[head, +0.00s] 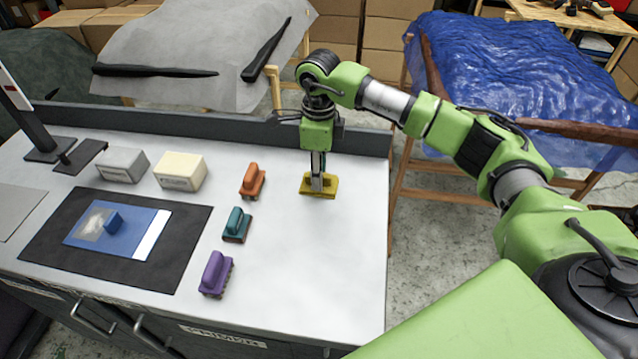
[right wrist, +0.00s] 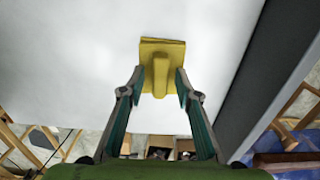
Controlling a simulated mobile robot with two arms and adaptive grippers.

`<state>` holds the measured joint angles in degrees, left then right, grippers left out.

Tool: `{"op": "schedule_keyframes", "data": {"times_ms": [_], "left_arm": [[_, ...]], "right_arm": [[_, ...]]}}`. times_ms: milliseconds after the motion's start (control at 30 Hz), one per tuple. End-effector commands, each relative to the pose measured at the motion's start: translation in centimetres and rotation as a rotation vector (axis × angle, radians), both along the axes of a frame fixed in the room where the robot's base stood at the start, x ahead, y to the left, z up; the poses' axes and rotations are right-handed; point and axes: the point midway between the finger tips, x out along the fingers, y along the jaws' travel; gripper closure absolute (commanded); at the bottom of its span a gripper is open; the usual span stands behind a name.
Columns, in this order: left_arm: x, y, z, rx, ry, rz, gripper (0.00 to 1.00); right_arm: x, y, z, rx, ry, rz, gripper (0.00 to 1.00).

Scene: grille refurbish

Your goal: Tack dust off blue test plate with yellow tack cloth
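The yellow tack cloth (head: 305,190), a flat pad with a raised handle, lies on the white worktop. My right gripper (head: 318,183) points straight down at it. In the right wrist view, the open fingers of the gripper (right wrist: 160,78) stand on either side of the handle of the tack cloth (right wrist: 160,44), with a gap visible on each side. The blue test plate (head: 128,242) lies on a black mat at the left. My left gripper is out of view.
The black mat (head: 180,255) lies under the plate. Orange (head: 252,180), teal (head: 237,225) and purple (head: 215,273) handled tools stand between mat and cloth. Grey (head: 122,166) and cream (head: 180,172) blocks stand behind the mat. A dark raised edge (head: 220,125) runs along the back. The front-right worktop is clear.

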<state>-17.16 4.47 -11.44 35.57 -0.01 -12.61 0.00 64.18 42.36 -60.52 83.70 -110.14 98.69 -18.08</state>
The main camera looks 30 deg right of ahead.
Motion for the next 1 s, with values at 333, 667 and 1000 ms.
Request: {"op": "schedule_keyframes", "data": {"times_ms": [333,667,1000], "left_arm": [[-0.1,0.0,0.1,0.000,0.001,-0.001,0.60],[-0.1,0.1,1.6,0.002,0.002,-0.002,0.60],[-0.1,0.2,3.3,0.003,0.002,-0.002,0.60]], "right_arm": [[0.0,0.0,0.2,0.000,0.000,0.000,1.00],[0.0,0.0,2.7,-0.001,-0.001,0.000,1.00],[0.0,0.0,5.4,0.000,-0.001,0.000,1.00]]}}
